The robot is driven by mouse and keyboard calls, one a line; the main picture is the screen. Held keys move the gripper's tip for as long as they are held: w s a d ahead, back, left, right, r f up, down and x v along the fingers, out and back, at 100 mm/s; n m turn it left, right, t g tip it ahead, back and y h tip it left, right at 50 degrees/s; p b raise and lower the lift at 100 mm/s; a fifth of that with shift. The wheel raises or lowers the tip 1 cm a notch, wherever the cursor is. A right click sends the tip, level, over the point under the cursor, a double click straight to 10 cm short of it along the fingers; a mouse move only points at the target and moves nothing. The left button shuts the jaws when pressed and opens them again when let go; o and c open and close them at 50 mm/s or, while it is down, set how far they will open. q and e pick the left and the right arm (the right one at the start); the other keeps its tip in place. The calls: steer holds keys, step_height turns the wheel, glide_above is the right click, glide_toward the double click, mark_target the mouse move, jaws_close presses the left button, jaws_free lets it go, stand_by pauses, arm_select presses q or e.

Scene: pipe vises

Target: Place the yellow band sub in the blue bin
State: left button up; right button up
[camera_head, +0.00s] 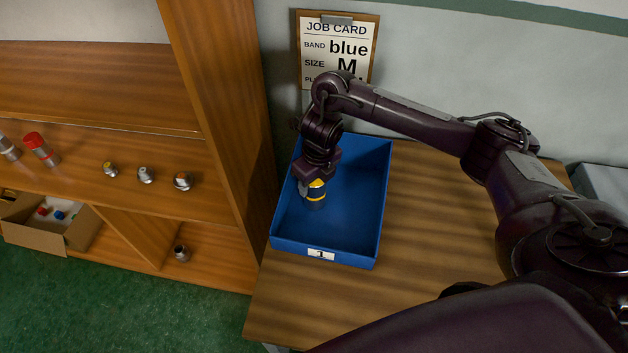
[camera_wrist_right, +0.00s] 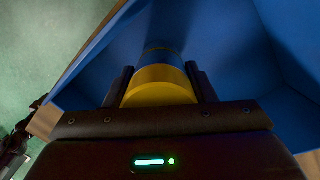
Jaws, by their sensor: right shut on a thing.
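The yellow band sub (camera_head: 316,191) is a short grey cylinder with a yellow band. My right gripper (camera_head: 310,187) is shut on it and holds it upright inside the blue bin (camera_head: 355,200), in the left part. In the right wrist view the yellow band (camera_wrist_right: 160,86) shows between the two dark fingers (camera_wrist_right: 162,88), with blue bin walls around. I cannot tell whether the sub's lower end touches the bin floor. My left gripper is not in view.
The bin stands on a wooden table (camera_head: 420,220) against the wall, below a job card (camera_head: 337,50). A wooden shelf (camera_head: 110,140) at left holds several fittings and a red-topped cylinder (camera_head: 38,146). A cardboard box (camera_head: 45,225) sits on its lower level. The bin's right side is empty.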

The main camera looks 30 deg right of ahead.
steer(key=shift+f, duration=0.15)
steer(key=o, duration=1.4)
steer(key=shift+r, duration=0.5)
steer(key=r+p, duration=0.1)
steer(key=r, duration=0.2)
steer(key=r+p, duration=0.1)
steer(key=r, duration=0.2)
steer(key=s+r+p, duration=0.1)
steer(key=r, duration=0.3)
steer(key=shift+s+d+r, duration=0.1)
steer(key=shift+d, duration=0.05)
steer(key=shift+s+r+p, duration=0.15)
steer(key=shift+r+p, duration=0.2)
steer(key=shift+r, duration=0.2)
